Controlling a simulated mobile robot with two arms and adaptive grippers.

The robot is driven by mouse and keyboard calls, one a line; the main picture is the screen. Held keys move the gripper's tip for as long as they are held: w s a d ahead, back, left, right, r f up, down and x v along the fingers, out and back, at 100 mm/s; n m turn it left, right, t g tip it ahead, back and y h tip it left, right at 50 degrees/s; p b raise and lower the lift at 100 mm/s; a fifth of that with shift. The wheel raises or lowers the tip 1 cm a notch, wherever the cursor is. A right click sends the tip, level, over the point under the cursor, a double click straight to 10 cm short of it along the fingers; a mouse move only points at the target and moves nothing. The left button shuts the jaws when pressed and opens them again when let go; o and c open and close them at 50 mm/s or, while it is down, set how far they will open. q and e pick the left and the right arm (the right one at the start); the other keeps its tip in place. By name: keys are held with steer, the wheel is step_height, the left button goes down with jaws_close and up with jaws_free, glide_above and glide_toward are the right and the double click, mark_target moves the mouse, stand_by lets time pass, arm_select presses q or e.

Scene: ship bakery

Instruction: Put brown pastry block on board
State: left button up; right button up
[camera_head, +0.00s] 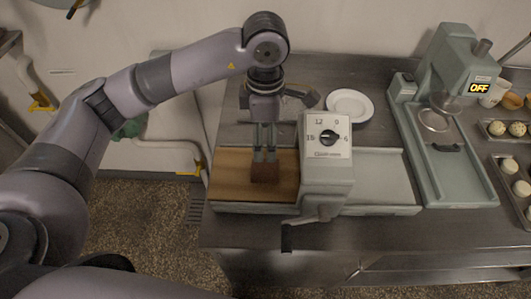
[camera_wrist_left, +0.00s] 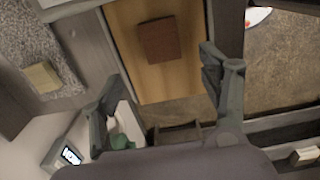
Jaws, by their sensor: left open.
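The brown pastry block (camera_head: 265,173) sits on the wooden board (camera_head: 228,186) of the dough sheeter, near the board's right end. In the left wrist view the block (camera_wrist_left: 162,40) lies flat on the board (camera_wrist_left: 172,82), with bare wood around it. My left gripper (camera_head: 265,154) points down just above the block. In the left wrist view its fingers (camera_wrist_left: 160,68) are spread wide, with nothing held between them. I cannot tell from the head view exactly how far the fingertips are from the block. My right gripper is not in view.
The sheeter's dial housing (camera_head: 327,140) stands just right of the board, with a crank handle (camera_head: 312,216) in front. A white plate (camera_head: 350,105) lies behind. A green machine (camera_head: 462,160) and trays of dough balls (camera_head: 508,129) are farther right. The front counter strip is clear.

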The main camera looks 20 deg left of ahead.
arm_select(q)
steer(key=shift+r, duration=1.75)
